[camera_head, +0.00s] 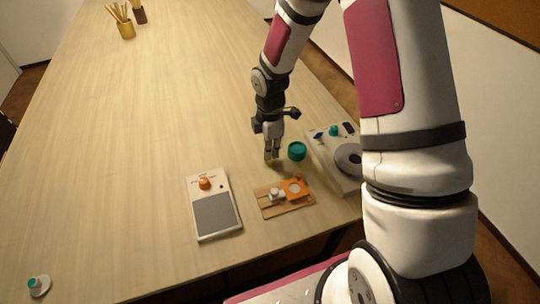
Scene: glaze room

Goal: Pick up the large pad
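My gripper (272,157) points down over the table, right of its middle. Its fingers look close together, but the view is too small to show whether they are open or shut. A small yellow thing shows at the fingertips, partly hidden by them; I cannot tell whether it is held. A teal round piece (297,151) stands just right of the fingers, apart from them. I cannot tell which thing is the large pad. An orange square piece with a round centre (293,188) and a small white knobbed piece (276,195) lie on a wooden board (270,210) in front of the gripper.
A white device with a grey plate and orange knob (214,212) lies left of the board. A pale machine with a dark disc (327,160) is at the right, partly behind my arm. A knobbed disc (39,285) sits near left. Stick-filled cups (126,30) stand far back.

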